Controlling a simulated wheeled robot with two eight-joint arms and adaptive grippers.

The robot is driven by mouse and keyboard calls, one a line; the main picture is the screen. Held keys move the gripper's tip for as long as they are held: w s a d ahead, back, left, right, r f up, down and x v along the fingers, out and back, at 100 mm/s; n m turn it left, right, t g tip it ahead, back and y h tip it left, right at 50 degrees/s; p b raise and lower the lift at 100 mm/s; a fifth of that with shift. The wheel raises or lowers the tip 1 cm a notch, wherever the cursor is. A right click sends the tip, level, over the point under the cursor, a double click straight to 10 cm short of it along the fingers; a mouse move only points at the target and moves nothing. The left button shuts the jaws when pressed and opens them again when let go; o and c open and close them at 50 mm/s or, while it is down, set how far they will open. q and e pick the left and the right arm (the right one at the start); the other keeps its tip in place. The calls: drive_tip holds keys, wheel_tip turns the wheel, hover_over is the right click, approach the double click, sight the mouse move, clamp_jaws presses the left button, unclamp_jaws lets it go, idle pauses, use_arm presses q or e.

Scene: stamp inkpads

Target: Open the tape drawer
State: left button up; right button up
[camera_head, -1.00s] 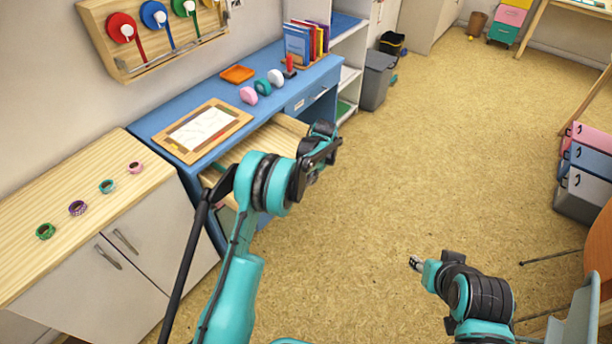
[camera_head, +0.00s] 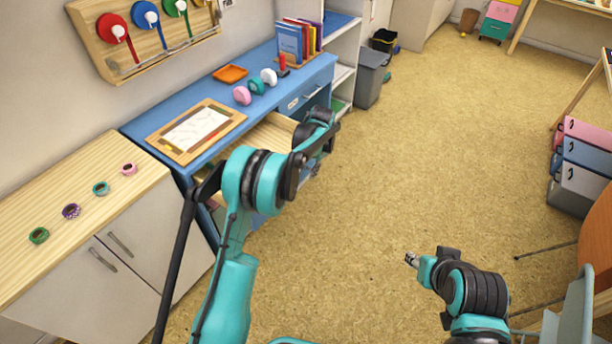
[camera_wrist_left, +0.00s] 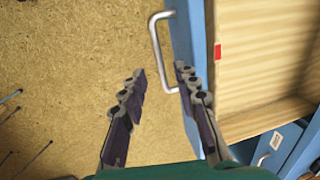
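A wooden-bodied drawer (camera_head: 272,132) stands pulled out of the blue desk (camera_head: 190,167); its front is mostly hidden behind my left arm. In the left wrist view its bare wooden inside (camera_wrist_left: 262,50) shows, with a small red mark on the near wall. Its blue front carries a metal handle (camera_wrist_left: 155,50). My left gripper (camera_wrist_left: 160,72) is open, its fingers on either side of the handle's lower end, not closed on it. In the head view the left gripper (camera_head: 322,130) is at the drawer front. My right gripper (camera_head: 411,259) hangs over the floor, its fingers too small to judge.
A labelled blue drawer (camera_head: 300,102) beside the open one is closed. Tape rolls stand on the desk and on the wooden-topped cabinet (camera_head: 130,225) at left. A grey bin (camera_head: 370,78) stands beyond the desk.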

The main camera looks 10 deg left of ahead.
use_arm(q)
wheel_tip(320, 180, up, 7)
drive_tip(key=d, duration=0.1)
drive_tip(key=shift+s, duration=0.3)
drive_tip(key=shift+d, duration=0.1)
drive_tip(key=s+a+r+n+t+h, duration=0.1)
drive_tip(key=s+a+r+n+t, duration=0.15)
drive_tip(key=s+r, duration=1.2)
drive_tip(key=s+f+n+t, duration=0.1)
drive_tip(key=s+f+t, duration=0.1)
drive_tip(key=s, duration=0.8)
drive_tip(key=s+f+n+t+h, duration=0.1)
drive_tip(key=s+f+t, duration=0.1)
drive_tip(key=s, duration=0.9)
drive_tip(key=shift+a, duration=0.4)
